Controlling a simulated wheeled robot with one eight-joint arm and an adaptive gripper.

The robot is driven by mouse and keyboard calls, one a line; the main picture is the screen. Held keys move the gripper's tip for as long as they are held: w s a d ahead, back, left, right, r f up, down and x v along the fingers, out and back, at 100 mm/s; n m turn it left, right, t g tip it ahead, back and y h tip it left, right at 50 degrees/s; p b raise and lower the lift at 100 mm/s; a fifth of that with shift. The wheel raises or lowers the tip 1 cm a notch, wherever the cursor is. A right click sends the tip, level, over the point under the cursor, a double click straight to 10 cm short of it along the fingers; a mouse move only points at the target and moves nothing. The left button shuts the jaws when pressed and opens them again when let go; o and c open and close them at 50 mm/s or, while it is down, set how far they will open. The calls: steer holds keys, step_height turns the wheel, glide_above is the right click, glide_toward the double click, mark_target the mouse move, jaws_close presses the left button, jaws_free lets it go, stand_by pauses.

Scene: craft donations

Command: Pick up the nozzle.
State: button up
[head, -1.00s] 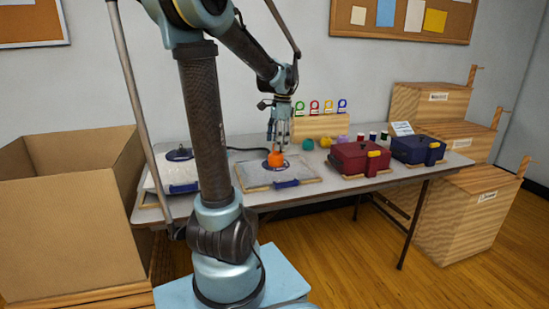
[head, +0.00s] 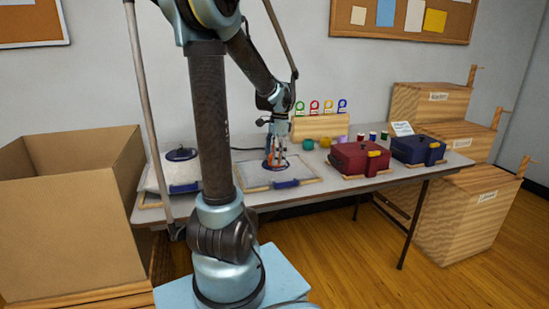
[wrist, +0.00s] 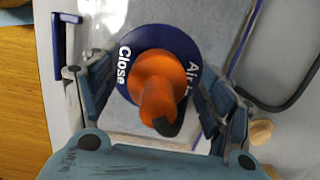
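The orange nozzle (wrist: 155,80) stands on a round blue disc (wrist: 127,45) marked "Close" and "Air". The disc is on a flat, greyish bag (head: 300,171) with a blue bar at its front edge. In the wrist view my gripper (wrist: 158,95) is open, with one finger on each side of the nozzle. A gap shows at the left finger; the right finger is close to the nozzle, and I cannot tell if it touches. In the head view my gripper (head: 275,158) points down over the nozzle and partly hides it.
A puffed white bag (head: 160,176) lies at the table's left end. A red case (head: 350,160) and a dark blue case (head: 415,151) stand to the right. Yarn balls and a wooden rack (head: 318,127) are behind. A large open cardboard box (head: 60,220) is at far left.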

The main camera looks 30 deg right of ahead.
steer(key=c, duration=1)
